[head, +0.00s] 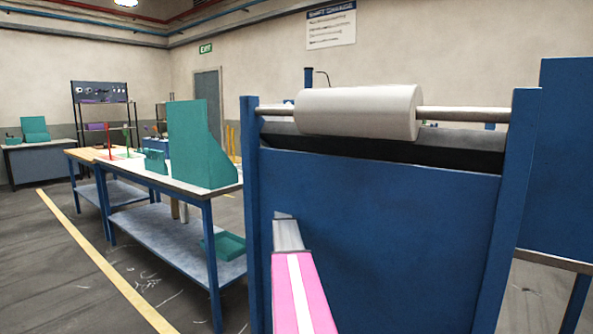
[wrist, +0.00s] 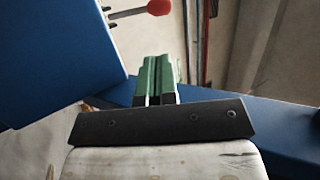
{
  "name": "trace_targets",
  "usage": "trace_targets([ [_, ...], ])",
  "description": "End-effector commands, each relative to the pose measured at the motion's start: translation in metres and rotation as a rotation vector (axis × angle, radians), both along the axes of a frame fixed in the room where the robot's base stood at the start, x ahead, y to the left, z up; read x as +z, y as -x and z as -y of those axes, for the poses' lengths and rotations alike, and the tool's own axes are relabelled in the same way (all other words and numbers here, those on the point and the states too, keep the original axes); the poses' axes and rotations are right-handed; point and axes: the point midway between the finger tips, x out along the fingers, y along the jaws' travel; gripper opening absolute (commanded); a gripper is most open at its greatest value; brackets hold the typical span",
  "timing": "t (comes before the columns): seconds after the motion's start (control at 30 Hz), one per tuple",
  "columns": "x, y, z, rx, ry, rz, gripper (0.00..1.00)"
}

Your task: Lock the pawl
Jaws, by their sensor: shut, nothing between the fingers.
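My gripper (wrist: 156,68) shows in the wrist view with its green fingers shut together and nothing between them. A red ball knob (wrist: 159,7) on a thin dark rod (wrist: 128,13) is at the top of the wrist view, beyond the fingertips and apart from them. The rod comes out beside a blue panel (wrist: 60,55). I cannot tell whether this lever is the pawl, and no other part is clearly a pawl. In the head view the blue loom frame (head: 375,240) carries a white roll (head: 358,112) on a metal bar. My gripper cannot be made out there.
A workbench (head: 185,262) with a teal panel (head: 203,145) stands left of the loom. Another blue panel (head: 567,150) stands close on the right. A yellow floor line (head: 105,265) runs along the open floor at left. In the wrist view, blue surfaces lie on both sides.

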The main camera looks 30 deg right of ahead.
Motion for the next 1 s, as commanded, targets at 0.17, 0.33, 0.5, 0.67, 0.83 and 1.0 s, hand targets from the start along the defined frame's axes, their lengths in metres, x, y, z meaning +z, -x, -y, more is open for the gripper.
trace_targets([
  [0.17, 0.009, -0.011, 0.013, -0.001, 0.001, 0.001, 0.00],
  [0.33, 0.022, -0.025, 0.034, -0.002, 0.000, 0.001, 0.00],
  [0.5, 0.038, -0.042, 0.056, -0.001, 0.001, 0.001, 0.00],
  [0.67, 0.053, -0.057, 0.077, -0.001, 0.001, 0.001, 0.00],
  [0.83, 0.063, -0.067, 0.093, -0.001, 0.000, 0.000, 0.00],
  [1.0, 0.067, -0.069, 0.097, 0.000, 0.000, 0.000, 0.00],
])
